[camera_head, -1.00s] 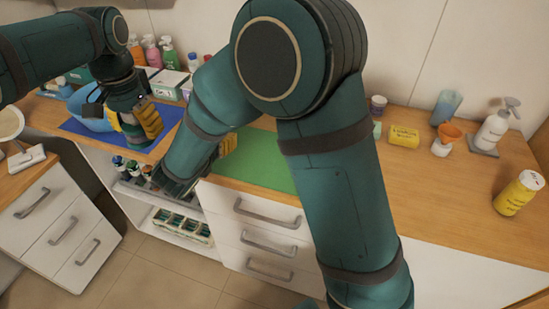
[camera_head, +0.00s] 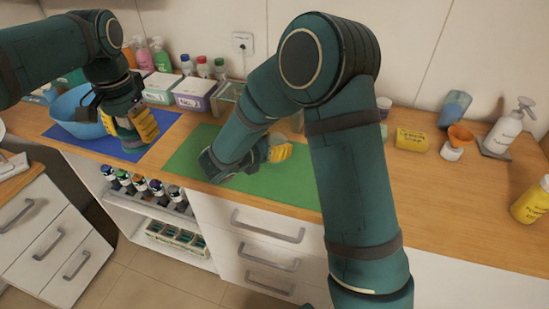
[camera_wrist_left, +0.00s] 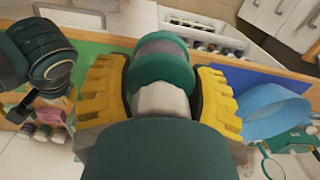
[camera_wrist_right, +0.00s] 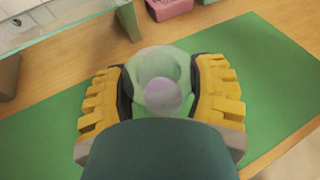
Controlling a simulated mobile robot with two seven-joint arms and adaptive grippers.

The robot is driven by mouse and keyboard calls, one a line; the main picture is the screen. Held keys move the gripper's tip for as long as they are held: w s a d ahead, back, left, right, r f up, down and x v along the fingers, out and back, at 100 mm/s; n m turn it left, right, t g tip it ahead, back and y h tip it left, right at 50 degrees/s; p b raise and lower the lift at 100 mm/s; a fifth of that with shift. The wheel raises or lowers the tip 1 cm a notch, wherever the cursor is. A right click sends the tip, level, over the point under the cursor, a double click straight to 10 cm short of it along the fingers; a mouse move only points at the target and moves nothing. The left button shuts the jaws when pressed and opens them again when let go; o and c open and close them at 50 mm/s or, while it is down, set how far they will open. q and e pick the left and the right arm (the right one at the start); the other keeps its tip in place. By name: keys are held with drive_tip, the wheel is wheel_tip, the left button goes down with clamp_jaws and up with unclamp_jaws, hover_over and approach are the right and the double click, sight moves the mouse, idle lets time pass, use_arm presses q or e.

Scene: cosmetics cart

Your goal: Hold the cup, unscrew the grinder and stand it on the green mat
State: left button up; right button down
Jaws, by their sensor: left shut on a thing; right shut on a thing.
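My left gripper (camera_head: 135,125) is shut on a teal and grey piece, which I take to be the cup (camera_wrist_left: 160,75), above the blue mat (camera_head: 85,140). My right gripper (camera_head: 272,150) is shut on a translucent, pale green round piece with a pale purple knob, which I take to be the grinder (camera_wrist_right: 162,65). It is over the green mat (camera_head: 290,185), which fills much of the right wrist view. I cannot tell whether it touches the mat. The two held pieces are apart. In the head view my grippers mostly hide them.
A blue bowl (camera_head: 75,108) stands left of my left gripper. Labelled boxes (camera_head: 195,93) and bottles stand behind. Small bottles (camera_head: 140,183) fill a shelf below the counter.

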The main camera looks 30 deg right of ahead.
drive_tip(key=shift+f+b, duration=0.45)
drive_tip(key=shift+f, duration=1.6)
drive_tip(key=shift+f, duration=0.2)
drive_tip(key=shift+c, duration=0.6)
unclamp_jaws()
drive_tip(key=shift+r, duration=0.1)
